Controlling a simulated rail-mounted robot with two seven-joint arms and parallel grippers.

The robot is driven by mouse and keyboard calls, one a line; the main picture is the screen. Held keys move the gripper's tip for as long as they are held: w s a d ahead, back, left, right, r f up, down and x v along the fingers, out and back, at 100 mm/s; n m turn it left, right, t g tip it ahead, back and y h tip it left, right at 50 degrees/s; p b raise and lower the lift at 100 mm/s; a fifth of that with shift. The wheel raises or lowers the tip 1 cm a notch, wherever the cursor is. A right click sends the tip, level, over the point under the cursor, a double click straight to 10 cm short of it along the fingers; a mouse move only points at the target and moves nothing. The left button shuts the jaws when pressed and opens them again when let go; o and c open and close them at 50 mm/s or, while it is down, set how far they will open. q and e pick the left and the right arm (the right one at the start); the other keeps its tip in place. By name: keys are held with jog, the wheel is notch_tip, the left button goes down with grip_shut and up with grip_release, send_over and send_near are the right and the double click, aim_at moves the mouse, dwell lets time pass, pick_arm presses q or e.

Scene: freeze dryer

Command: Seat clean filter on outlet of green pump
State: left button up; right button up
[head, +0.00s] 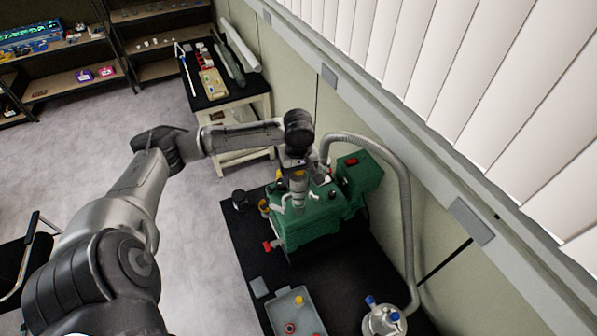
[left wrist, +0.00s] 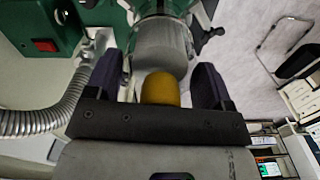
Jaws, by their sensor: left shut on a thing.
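The green pump (head: 310,222) stands on a black bench top. My left gripper (head: 295,165) is above the pump, pointing down. In the left wrist view, its two dark fingers (left wrist: 157,82) are shut on the filter, a grey cylinder (left wrist: 162,45) with a yellow end (left wrist: 160,90). The grey filter body also shows just under the gripper in the head view (head: 298,186). The filter's far end is at the pump top, with green pump parts behind it. The outlet is hidden, so I cannot tell whether the filter touches or sits on it. My right gripper is not in view.
A ribbed grey hose (head: 403,190) arches from the pump to a metal vessel (head: 384,320). A grey tray (head: 278,306) with small parts lies in front of the pump. A wall and blinds close off the right.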

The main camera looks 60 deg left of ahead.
pick_arm(q)
jog(key=shift+f, duration=0.65)
dwell(0.5)
jog(key=o, duration=1)
jog(key=shift+r, duration=0.1)
jog(key=shift+r, duration=2.9)
